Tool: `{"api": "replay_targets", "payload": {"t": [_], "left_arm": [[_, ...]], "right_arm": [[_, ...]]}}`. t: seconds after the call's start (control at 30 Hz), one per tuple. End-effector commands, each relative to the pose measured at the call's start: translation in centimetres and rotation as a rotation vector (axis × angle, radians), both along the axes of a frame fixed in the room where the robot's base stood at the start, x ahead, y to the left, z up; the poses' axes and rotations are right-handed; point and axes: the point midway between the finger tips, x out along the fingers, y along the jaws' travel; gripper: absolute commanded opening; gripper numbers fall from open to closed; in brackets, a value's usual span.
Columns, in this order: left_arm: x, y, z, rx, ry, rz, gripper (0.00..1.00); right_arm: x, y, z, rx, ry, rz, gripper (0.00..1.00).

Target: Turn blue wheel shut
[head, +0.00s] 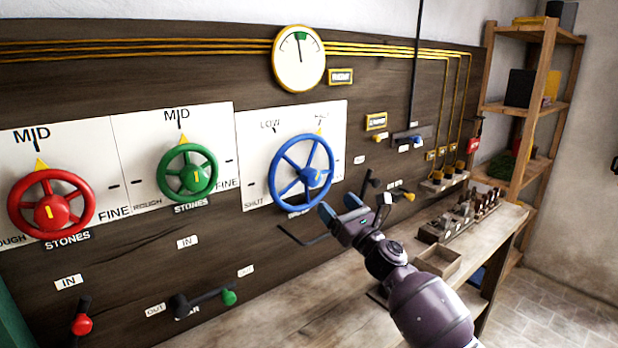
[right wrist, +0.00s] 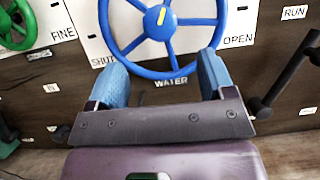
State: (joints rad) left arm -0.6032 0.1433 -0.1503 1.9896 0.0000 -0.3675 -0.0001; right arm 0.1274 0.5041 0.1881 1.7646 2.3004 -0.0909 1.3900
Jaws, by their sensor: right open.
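The blue wheel (head: 301,172) is mounted on a white plate on the dark wooden wall panel, in the middle of the head view. In the right wrist view the blue wheel (right wrist: 163,25) fills the top middle, above the label WATER, with SHUT to its left and OPEN to its right. A yellow mark shows on its hub. My right gripper (head: 342,212) is open and empty, just below and to the right of the wheel. In the right wrist view its blue fingers (right wrist: 162,75) stand apart near the wheel's lower rim; whether they touch it I cannot tell. My left gripper is not in view.
A red wheel (head: 51,203) and a green wheel (head: 187,171) are on the panel to the left. Black levers (head: 206,297) stick out below. A workbench (head: 300,312) with a wooden tray (head: 438,262) runs under the panel. A shelf (head: 525,110) stands at the right.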

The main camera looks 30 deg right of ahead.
Motion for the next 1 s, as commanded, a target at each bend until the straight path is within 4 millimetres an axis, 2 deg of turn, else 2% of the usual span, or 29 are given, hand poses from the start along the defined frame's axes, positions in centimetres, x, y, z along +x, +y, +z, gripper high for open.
{"api": "replay_targets", "payload": {"t": [0.17,0.6,0.8,1.0], "left_arm": [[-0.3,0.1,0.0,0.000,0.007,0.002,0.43],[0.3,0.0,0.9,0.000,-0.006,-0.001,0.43],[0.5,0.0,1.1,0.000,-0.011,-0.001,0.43],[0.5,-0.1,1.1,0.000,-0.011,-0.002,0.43]], "right_arm": [[1.7,0.1,0.9,-0.001,-0.002,0.001,0.75],[8.0,0.6,3.4,-0.004,-0.001,-0.001,0.75],[9.4,0.6,4.0,-0.004,0.000,-0.001,0.75],[9.8,0.7,4.1,-0.004,0.000,0.000,0.75]]}}
